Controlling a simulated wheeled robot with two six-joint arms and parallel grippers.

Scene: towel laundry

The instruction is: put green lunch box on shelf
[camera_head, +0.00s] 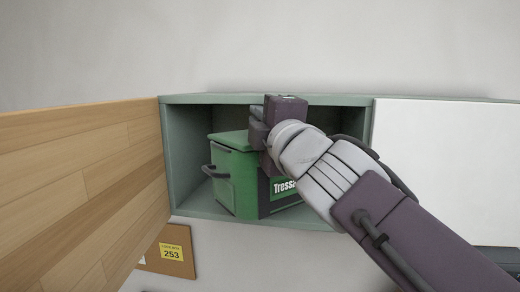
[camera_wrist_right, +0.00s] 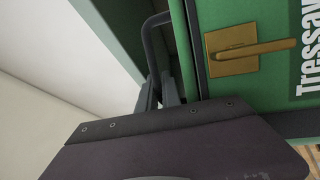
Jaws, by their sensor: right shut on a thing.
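The green lunch box (camera_head: 236,180), with dark trim and white "Tressa…" lettering, sits inside the open compartment of the grey-green shelf (camera_head: 190,98). It is turned at an angle, and a dark handle (camera_head: 214,172) juts from its left side. My right gripper (camera_head: 262,125) reaches in from the right at the box's upper right side and hides part of it. In the right wrist view the fingers (camera_wrist_right: 168,92) are shut on a dark handle (camera_wrist_right: 152,38) beside the green box wall (camera_wrist_right: 235,90) with its brass latch (camera_wrist_right: 240,50). My left gripper is not in view.
A wooden panel (camera_head: 80,185), seemingly an open door, stands along the left of the compartment. A white front (camera_head: 445,150) closes the section to the right. A brown card with a yellow "253" label (camera_head: 172,252) is below. Some room shows left of the box.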

